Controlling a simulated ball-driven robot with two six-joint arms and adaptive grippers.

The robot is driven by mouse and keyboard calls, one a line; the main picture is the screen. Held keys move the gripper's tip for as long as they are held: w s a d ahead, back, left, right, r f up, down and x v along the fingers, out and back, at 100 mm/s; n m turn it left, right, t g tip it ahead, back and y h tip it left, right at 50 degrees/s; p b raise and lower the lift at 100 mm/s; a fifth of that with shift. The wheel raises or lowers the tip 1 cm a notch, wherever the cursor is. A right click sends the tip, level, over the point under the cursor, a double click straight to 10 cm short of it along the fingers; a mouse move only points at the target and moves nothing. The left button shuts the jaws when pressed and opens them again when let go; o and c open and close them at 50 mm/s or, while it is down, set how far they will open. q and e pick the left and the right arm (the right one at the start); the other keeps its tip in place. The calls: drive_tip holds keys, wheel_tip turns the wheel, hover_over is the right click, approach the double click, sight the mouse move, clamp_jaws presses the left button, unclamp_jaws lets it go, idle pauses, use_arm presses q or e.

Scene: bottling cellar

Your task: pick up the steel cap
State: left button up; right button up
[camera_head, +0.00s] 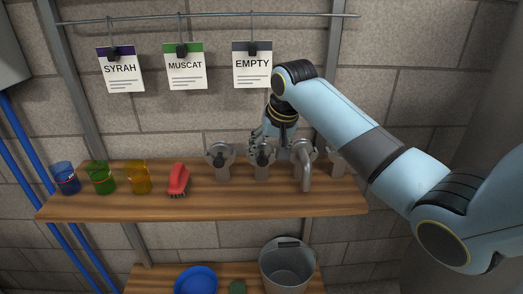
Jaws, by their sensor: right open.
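Several grey steel fittings stand in a row on the right half of the wooden shelf (225,205). They are a left fitting (220,163), a middle fitting (262,165), a bent pipe-like fitting (305,172) and a right-hand one (337,163) close beside my arm. I cannot tell for certain which of them is the steel cap. My right gripper (266,142) is open, with its fingers down at the middle fitting and partly overlapping it. Whether it touches is not clear. My left gripper is not in view.
Blue (66,178), green (101,177) and amber (138,177) cups and a red brush (178,180) stand on the shelf's left half. Cards hang from a rail (210,15) above. Below are a blue bowl (196,281) and a grey bucket (287,268).

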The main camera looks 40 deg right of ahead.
sight(264, 159)
drive_tip(key=shift+w+p+x, duration=0.15)
drive_tip(key=shift+p+x, duration=0.1)
drive_tip(key=shift+x, duration=1.25)
drive_tip(key=shift+w+p+x, duration=0.1)
drive_tip(key=shift+p+x, duration=0.1)
drive_tip(key=shift+x, duration=1.35)
drive_tip(key=shift+r, duration=0.15)
clamp_jaws()
